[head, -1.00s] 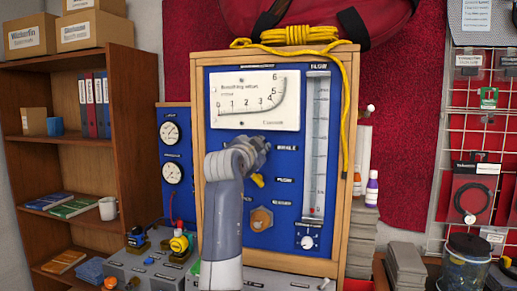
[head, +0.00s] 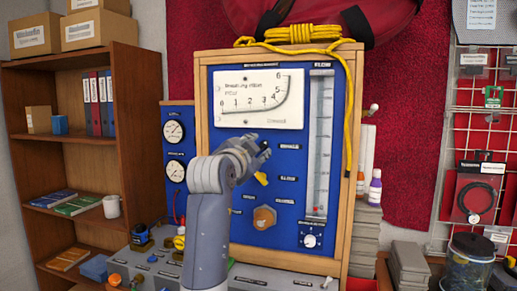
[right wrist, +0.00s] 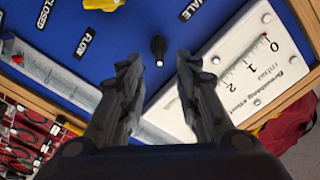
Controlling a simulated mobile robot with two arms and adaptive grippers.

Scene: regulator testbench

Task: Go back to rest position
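The regulator testbench is a blue panel (head: 285,160) in a wooden frame, with a white breathing-effort gauge (head: 262,100) and a tall flow tube (head: 318,140). My right gripper (head: 264,147) is in front of the panel, just below the gauge. In the right wrist view my right gripper (right wrist: 158,68) has its two fingers apart with nothing between them. A small black knob (right wrist: 158,48) on the panel shows beyond the gap between the fingertips. A yellow knob (head: 261,179) sits below the gripper in the head view. My left gripper is not in view.
A brown shelf (head: 75,150) with binders, books and a mug (head: 111,207) stands left. A grey box with knobs (head: 270,277) lies below the panel. A yellow rope (head: 300,35) rests on the frame. A glass jar (head: 468,262) and stacked grey blocks (head: 408,262) are at right.

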